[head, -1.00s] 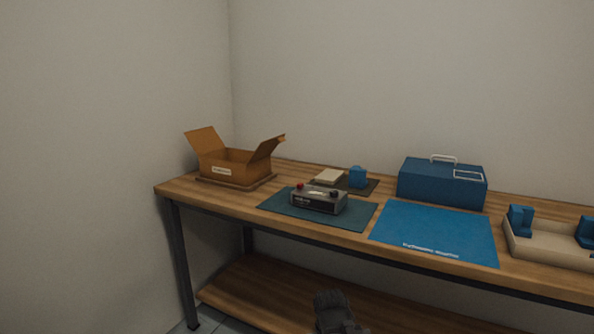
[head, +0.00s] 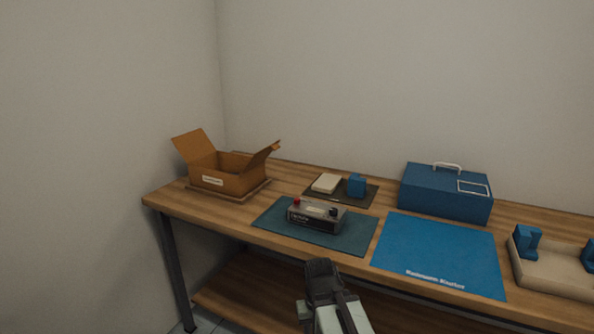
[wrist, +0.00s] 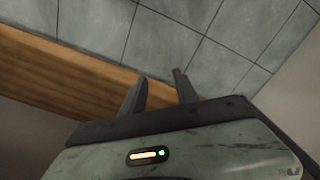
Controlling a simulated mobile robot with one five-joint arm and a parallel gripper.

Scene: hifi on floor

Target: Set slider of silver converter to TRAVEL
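The silver converter (head: 316,214) is a small grey box with a red knob at its top left and a black knob at its top right. It sits on a dark green mat (head: 345,241) on the workbench. Its slider is too small to make out. My gripper (head: 321,264) is in front of the bench's front edge, apart from the converter. In the wrist view the two dark fingers of my gripper (wrist: 159,84) are spread with nothing between them; floor tiles and a wooden edge lie beyond.
An open cardboard box (head: 226,180) stands at the bench's left end. A beige block (head: 326,183) and a blue block (head: 356,185) lie behind the converter. A blue mat (head: 440,252), a blue toolbox (head: 445,194) and a beige tray (head: 555,275) are to the right.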

